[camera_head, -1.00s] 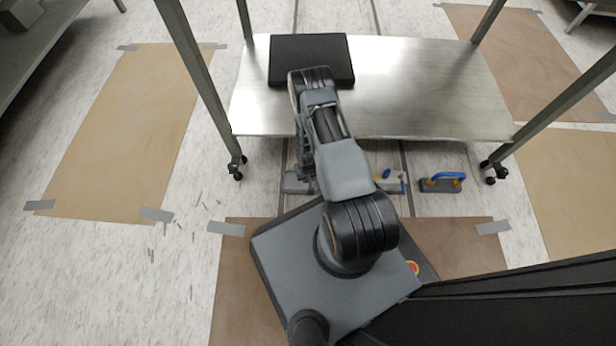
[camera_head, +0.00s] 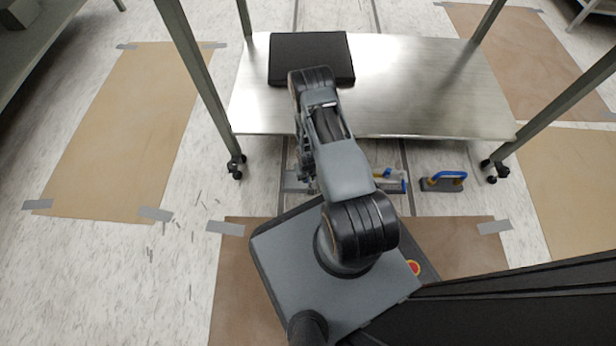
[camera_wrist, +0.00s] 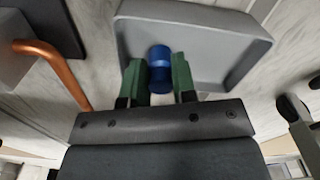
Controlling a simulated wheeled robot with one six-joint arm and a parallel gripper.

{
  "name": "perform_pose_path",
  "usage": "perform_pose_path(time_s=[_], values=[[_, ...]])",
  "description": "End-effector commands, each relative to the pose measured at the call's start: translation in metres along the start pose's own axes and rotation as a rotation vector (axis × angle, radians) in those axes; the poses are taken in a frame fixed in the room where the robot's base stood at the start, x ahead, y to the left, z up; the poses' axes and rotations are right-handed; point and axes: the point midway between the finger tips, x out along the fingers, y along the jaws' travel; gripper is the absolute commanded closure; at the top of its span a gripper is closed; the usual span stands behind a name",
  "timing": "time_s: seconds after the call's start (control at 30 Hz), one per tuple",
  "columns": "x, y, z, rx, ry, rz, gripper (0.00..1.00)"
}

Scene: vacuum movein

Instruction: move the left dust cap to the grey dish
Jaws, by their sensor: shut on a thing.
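My gripper (camera_wrist: 158,72) is shut on a blue dust cap (camera_wrist: 160,55), with one green finger on each side of it. In the wrist view the cap is in front of the grey dish (camera_wrist: 228,48), a shallow tray with raised walls. I cannot tell whether the cap touches the dish floor. In the head view my arm hides the gripper and the held cap. Part of a grey thing (camera_head: 293,181) shows left of my arm there, and I cannot tell if it is the dish.
A bent copper pipe (camera_wrist: 62,68) is at the left in the wrist view. In the head view a metal table (camera_head: 430,95) with a black case (camera_head: 310,58) stands above.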

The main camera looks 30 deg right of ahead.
Motion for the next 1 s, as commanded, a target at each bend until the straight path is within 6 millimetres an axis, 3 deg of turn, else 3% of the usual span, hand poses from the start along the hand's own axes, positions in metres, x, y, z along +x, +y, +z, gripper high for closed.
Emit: perform_pose_path(time_s=[0.1, 0.13, 0.43, 0.6, 0.87, 1.0], values=[[-0.0001, 0.0, -0.0001, 0.0, 0.0, 0.0, 0.98], [-0.0001, 0.0, -0.0001, 0.0, 0.0, 0.0, 0.74], [-0.0001, 0.0, 0.0, 0.0, 0.0, 0.0, 0.45], [0.0, 0.0, 0.0, 0.0, 0.0, 0.0, 0.44], [0.0, 0.0, 0.0, 0.0, 0.0, 0.0, 0.19], [0.0, 0.0, 0.0, 0.0, 0.0, 0.0, 0.19]])
